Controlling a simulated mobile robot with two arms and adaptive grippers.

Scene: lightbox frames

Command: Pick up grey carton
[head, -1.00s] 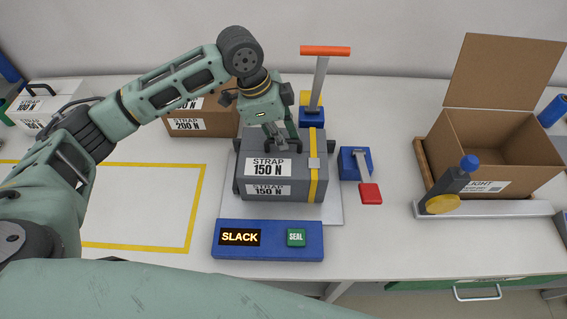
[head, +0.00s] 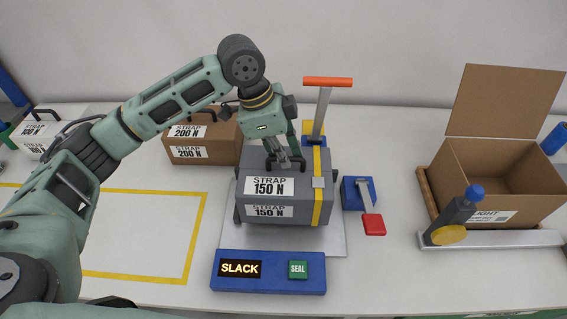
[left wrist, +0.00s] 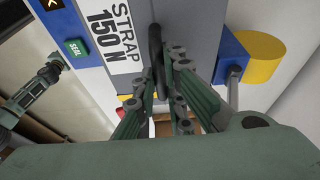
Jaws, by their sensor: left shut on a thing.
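The grey carton (head: 322,205) has a yellow strap with a grey clip and white labels reading STRAP 150 N. It is upright over a pale plate (head: 338,240). It seems slightly raised, though any gap under it is hard to see. My left gripper (head: 285,164) comes down from above, shut on the carton's top. In the left wrist view, its fingers close around a dark handle (left wrist: 155,42) on the carton (left wrist: 195,22); the exact contact is partly hidden by the fingers.
A blue panel (head: 280,285) reading SLACK and SEAL lies in front. An orange-handled tool (head: 325,100) stands behind, a red-tipped lever (head: 372,222) to the right. A brown 200 N box (head: 225,140) is behind left, an open box (head: 490,175) right. The yellow-outlined area (head: 120,230) is clear.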

